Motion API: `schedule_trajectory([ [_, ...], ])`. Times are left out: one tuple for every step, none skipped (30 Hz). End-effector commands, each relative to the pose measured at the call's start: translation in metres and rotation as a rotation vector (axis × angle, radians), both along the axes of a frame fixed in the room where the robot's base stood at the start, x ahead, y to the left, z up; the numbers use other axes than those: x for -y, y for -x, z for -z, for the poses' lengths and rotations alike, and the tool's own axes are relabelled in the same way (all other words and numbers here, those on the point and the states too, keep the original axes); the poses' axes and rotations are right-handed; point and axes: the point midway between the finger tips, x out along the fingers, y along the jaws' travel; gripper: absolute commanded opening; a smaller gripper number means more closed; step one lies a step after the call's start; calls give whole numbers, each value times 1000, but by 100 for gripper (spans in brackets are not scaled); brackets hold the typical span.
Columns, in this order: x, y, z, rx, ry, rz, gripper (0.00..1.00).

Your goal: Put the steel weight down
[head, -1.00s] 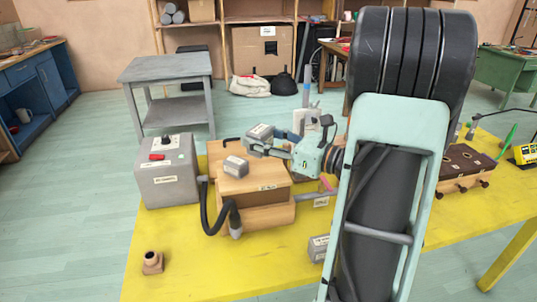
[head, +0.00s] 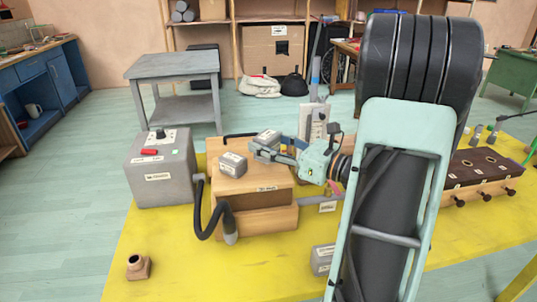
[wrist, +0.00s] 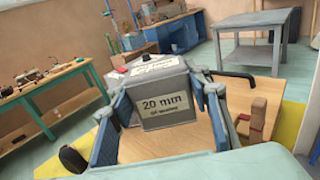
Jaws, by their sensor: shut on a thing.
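My gripper (head: 268,146) is shut on a grey steel weight (head: 268,137), a block with pale labels. In the wrist view the weight (wrist: 167,100) sits between the two blue-padded fingers, its front label reading "20 mm". It is over the back right part of the wooden box (head: 262,179); I cannot tell if it touches the top. A second grey labelled block (head: 233,164) lies on the box's left front. A third grey block (head: 322,258) is on the yellow table, partly hidden by my arm.
A grey control box (head: 160,170) stands left of the wooden box, with a black hose (head: 208,225) between. A small brown fitting (head: 138,267) sits at the front left of the yellow table (head: 200,278). A wooden case with knobs (head: 482,175) is at the right.

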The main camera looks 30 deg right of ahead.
Motion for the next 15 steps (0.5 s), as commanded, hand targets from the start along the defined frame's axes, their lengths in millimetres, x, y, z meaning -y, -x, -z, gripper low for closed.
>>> schedule_trajectory([
  [0,0,9,3,-1,2,0],
  [-1,1,14,3,-1,3,0],
  [-1,1,19,3,-1,5,0],
  [-1,1,23,3,-1,7,0],
  [-2,2,26,3,-1,8,0],
  [-2,2,29,3,-1,10,0],
  [-2,2,30,3,-1,11,0],
  [-2,2,31,3,-1,12,0],
  [-3,3,31,4,0,13,0],
  [-3,3,31,4,0,13,0],
  [-3,3,31,4,0,13,0],
  [-3,3,30,4,0,13,0],
  [-3,3,30,4,0,13,0],
  [-3,3,30,4,0,13,0],
  [-3,3,30,4,0,13,0],
])
